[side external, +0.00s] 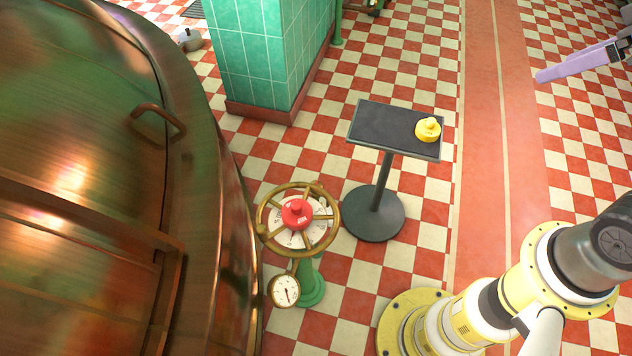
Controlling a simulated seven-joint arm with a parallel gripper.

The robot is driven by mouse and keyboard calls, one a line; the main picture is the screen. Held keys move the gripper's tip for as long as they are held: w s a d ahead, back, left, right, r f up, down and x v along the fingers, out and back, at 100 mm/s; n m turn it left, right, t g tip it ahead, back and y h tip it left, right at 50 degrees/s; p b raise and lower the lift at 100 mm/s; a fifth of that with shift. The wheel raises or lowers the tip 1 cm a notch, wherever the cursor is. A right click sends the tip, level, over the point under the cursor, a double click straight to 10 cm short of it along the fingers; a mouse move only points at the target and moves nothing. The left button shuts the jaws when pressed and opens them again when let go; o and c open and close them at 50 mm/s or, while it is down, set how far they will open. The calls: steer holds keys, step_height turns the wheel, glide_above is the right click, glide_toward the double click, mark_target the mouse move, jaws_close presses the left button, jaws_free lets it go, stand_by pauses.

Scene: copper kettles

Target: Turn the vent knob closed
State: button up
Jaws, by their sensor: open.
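A red knob (297,213) with small white lettering sits at the centre of a pale marked dial, inside a brass handwheel (263,213) on a green pedestal (311,286). A yellow round knob-like piece (428,130) sits on the right part of a dark-topped stand (378,122). No readable label shows which one is the vent knob. My gripper (541,76) is at the upper right edge with pale purple fingers, partly cut off by the frame. It is open, holds nothing visible, and is well apart from both knobs.
A large copper kettle (80,130) fills the left side, close beside the handwheel. A small gauge (285,291) hangs below the wheel. A green tiled pillar (262,60) stands behind.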

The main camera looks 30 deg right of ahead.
steer(key=w+a+r+n, duration=0.1)
steer(key=w+a+r, duration=0.1)
steer(key=w, duration=0.8)
steer(key=w+a+r+n, duration=0.1)
steer(key=w+a, duration=0.1)
steer(key=w, duration=0.8)
steer(key=w+a+f+n+g, duration=0.1)
steer(key=w+a+f, duration=0.2)
steer(key=w+f, duration=0.3)
steer(key=w+a+f+g, duration=0.1)
steer(key=w+a+f, duration=0.25)
steer(key=w, duration=0.45)
steer(key=n+g, duration=0.2)
steer(key=g, duration=0.3)
glide_above(316, 184)
step_height(316, 184, down, 39)
step_height(316, 184, down, 14)
steer(key=shift+s+r, duration=0.1)
